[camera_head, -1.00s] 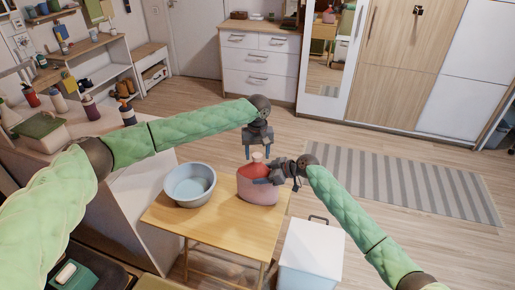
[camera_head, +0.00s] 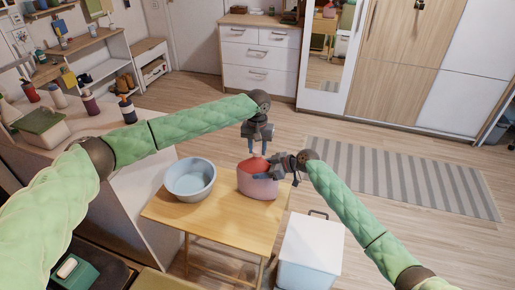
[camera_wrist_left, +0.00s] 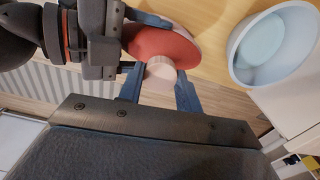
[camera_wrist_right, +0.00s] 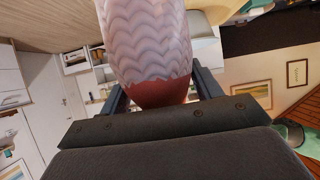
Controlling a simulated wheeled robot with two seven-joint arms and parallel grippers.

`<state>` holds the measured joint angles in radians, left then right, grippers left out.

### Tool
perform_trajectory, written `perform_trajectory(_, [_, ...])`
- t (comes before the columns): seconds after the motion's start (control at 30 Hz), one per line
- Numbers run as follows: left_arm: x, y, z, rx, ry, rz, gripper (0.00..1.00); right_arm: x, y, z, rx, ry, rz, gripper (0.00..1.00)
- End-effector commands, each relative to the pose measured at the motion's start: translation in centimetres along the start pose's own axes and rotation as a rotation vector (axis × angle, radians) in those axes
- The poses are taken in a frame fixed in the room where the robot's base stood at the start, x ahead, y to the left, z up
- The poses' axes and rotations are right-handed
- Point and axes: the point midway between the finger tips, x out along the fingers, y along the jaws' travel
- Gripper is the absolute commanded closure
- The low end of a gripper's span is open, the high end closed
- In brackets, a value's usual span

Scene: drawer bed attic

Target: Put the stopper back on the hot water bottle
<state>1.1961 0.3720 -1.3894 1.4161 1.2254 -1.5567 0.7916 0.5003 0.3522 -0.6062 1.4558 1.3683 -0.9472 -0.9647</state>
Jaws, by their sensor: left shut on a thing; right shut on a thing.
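The hot water bottle (camera_head: 257,187), pink with a red upper part, stands upright on the small wooden table (camera_head: 215,226). My right gripper (camera_head: 266,176) is shut on its upper body from the right; the right wrist view shows the bottle's ribbed pink cover (camera_wrist_right: 150,40) between the fingers. My left gripper (camera_head: 257,152) points down from above and is shut at the bottle's top. In the left wrist view the pale pink stopper (camera_wrist_left: 160,70) is between its blue fingers, over the red part. I cannot tell whether the stopper touches or sits in the neck.
A light blue basin (camera_head: 190,179) stands on the table left of the bottle. A white lidded bin (camera_head: 311,253) is right of the table. The floor behind is clear, with a striped rug (camera_head: 400,178).

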Motion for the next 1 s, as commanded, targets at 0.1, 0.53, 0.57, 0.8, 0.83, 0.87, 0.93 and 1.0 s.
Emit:
perform_trajectory(0.1, [0.07,0.03,0.04,0.167,-0.002,0.002,0.93,0.01,-0.01,0.01,0.000,0.000,0.000,1.00])
perform_trajectory(0.53, [0.06,-0.03,0.00,0.787,-0.002,0.002,0.93,0.02,-0.02,0.02,0.000,0.000,0.000,1.00])
perform_trajectory(0.57, [0.06,-0.04,-0.01,0.831,-0.002,0.002,0.93,0.02,-0.02,0.02,0.000,0.000,0.000,1.00])
perform_trajectory(0.8, [0.05,-0.08,-0.05,1.174,-0.001,0.002,0.93,0.02,-0.03,0.02,0.000,0.000,0.000,1.00])
perform_trajectory(0.83, [0.05,-0.09,-0.06,1.211,-0.001,0.002,0.93,0.02,-0.03,0.03,0.000,0.000,-0.001,1.00])
perform_trajectory(0.87, [0.05,-0.09,-0.06,1.246,-0.001,0.002,0.93,0.02,-0.03,0.03,0.000,0.000,-0.001,1.00])
perform_trajectory(0.93, [0.03,-0.10,-0.07,1.257,-0.001,0.002,0.93,0.02,-0.03,0.03,0.000,0.000,-0.001,1.00])
perform_trajectory(1.0, [0.04,-0.11,-0.07,1.255,-0.001,0.002,0.93,0.02,-0.03,0.03,0.000,-0.001,-0.001,1.00])
